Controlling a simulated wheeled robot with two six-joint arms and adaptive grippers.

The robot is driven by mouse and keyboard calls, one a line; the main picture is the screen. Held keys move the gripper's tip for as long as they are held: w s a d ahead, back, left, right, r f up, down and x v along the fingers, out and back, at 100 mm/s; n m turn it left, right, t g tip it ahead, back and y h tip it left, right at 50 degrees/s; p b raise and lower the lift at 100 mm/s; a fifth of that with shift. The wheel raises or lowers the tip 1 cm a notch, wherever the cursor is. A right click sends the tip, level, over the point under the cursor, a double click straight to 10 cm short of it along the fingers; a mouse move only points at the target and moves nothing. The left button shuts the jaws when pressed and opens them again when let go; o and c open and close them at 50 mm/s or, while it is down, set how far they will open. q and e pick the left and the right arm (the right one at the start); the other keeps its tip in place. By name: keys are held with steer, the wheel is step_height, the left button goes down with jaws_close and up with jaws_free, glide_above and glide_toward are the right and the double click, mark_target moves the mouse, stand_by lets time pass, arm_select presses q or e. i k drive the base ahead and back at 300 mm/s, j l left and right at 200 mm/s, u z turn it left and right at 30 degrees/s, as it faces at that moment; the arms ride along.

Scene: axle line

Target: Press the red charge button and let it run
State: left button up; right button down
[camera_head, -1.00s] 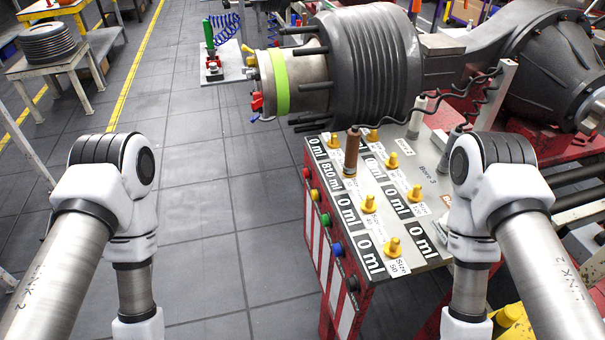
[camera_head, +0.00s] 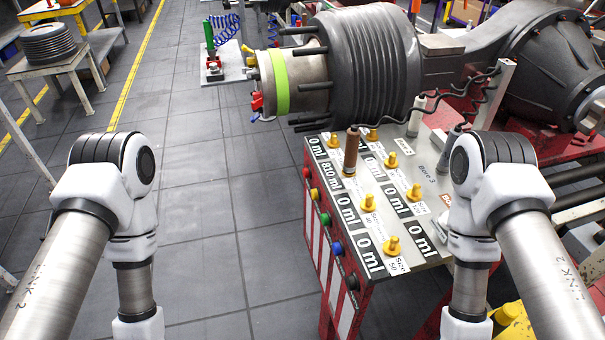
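The red charge button (camera_head: 306,173) is at the far end of a row of coloured buttons on the left side of the red charging stand (camera_head: 318,235). Nothing touches it. The stand's grey top carries yellow fittings (camera_head: 368,203) and several displays; one display (camera_head: 328,177) reads 810 ml and the other legible ones 0 ml. A brown-handled tool (camera_head: 351,150) stands upright on the top, with a dark cable by it. Both my arms reach down at the left and right of the picture. Both grippers are below the lower edge, out of sight.
A large drum hub with a green band (camera_head: 281,82) sits right behind the stand, on an axle running to the right. A small table with stacked discs (camera_head: 47,42) stands at the far left. The tiled floor left of the stand is clear.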

mark_target(305, 173)
steer(key=i+j+z, duration=0.3)
steer(key=j, duration=0.95)
steer(key=i+j+z, duration=0.25)
steer(key=j, duration=1)
steer(key=j+z, duration=0.3)
steer(key=j, duration=1)
